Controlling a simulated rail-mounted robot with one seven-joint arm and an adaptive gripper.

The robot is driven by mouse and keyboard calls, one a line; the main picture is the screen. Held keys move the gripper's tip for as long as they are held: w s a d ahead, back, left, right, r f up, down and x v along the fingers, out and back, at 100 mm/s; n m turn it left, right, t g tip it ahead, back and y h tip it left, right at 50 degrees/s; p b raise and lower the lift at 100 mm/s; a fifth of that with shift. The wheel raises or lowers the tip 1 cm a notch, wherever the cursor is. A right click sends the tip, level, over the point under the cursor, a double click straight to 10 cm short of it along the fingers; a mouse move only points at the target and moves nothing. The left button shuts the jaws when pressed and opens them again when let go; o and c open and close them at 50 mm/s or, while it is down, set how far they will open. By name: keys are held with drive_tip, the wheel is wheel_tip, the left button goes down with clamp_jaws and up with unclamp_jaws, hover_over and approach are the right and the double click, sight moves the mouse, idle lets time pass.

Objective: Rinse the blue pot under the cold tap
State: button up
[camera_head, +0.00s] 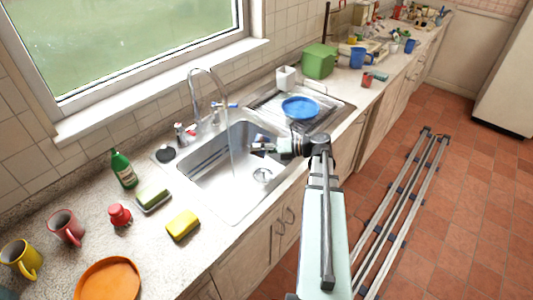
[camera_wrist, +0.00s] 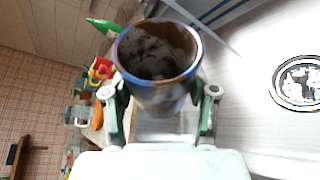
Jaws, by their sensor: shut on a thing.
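My gripper (camera_wrist: 159,92) is shut on the blue pot (camera_wrist: 160,101), with one finger on each side of it. The pot's open mouth faces the wrist camera, and dark brown dirt coats its inside. In the head view my gripper (camera_head: 266,147) is over the right part of the sink (camera_head: 208,172); the pot (camera_head: 261,139) is small and partly hidden there. Water runs from the curved tap (camera_head: 207,71) in a thin stream (camera_head: 229,140), just left of the pot. The blue-marked tap handle (camera_head: 232,105) is on the right and the red-marked one (camera_head: 181,129) on the left.
A drainer with a blue plate (camera_head: 299,107) adjoins the sink's right side. A green bottle (camera_head: 124,170), green sponge (camera_head: 152,197) and yellow sponge (camera_head: 183,224) stand on the left counter. Mugs and an orange plate (camera_head: 108,280) are farther left. The drain (camera_head: 262,175) is uncovered.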

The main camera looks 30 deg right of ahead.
drive_tip(key=w+a+f+b, duration=0.1)
drive_tip(key=w+a+f, duration=0.2)
drive_tip(key=w+a, duration=0.4)
drive_tip(key=shift+w+f+b, duration=0.2)
drive_tip(key=shift+w+b, duration=0.15)
drive_tip(key=shift+w, duration=2.05)
drive_tip(key=shift+w+d+p, duration=0.25)
drive_tip(key=shift+d+p, duration=0.15)
drive_tip(key=shift+p, duration=0.15)
drive_tip(key=shift+s+a, duration=0.15)
drive_tip(key=shift+a, duration=0.05)
drive_tip(key=shift+s+a+p, duration=0.15)
drive_tip(key=shift+a+p, duration=0.1)
drive_tip(key=shift+p, duration=0.2)
drive_tip(key=shift+d, duration=0.15)
drive_tip(key=shift+w+d+p, duration=0.3)
drive_tip(key=shift+p, duration=0.25)
